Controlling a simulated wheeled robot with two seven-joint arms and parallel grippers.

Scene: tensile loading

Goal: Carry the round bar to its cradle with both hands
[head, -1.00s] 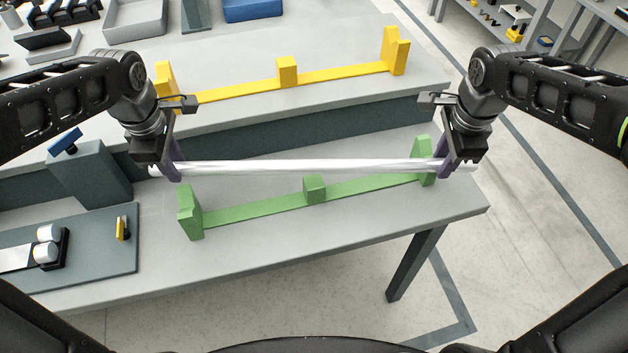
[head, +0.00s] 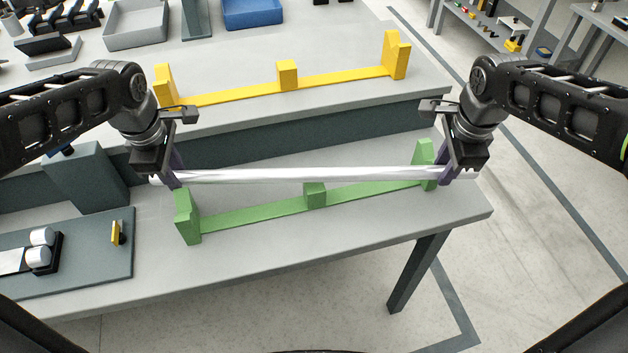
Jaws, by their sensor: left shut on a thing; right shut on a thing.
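The round bar (head: 310,175) is a long, shiny silver rod held roughly level across the picture. My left gripper (head: 172,178) is shut on it near its left end. My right gripper (head: 445,172) is shut on it near its right end. Behind and below the bar is a green cradle (head: 260,212) on the near grey bench, with an upright at each end and a small block in the middle. The bar appears above the cradle, overlapping the top of the middle block in the picture. A similar yellow cradle (head: 340,78) stands empty on the raised shelf behind.
The grey bench (head: 300,250) has free room in front of the green cradle. A dark plate (head: 90,255) with silver rollers (head: 40,247) and a small yellow part (head: 118,232) lies left. A dark block (head: 85,180) stands behind it. Trays (head: 137,22) sit at the back.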

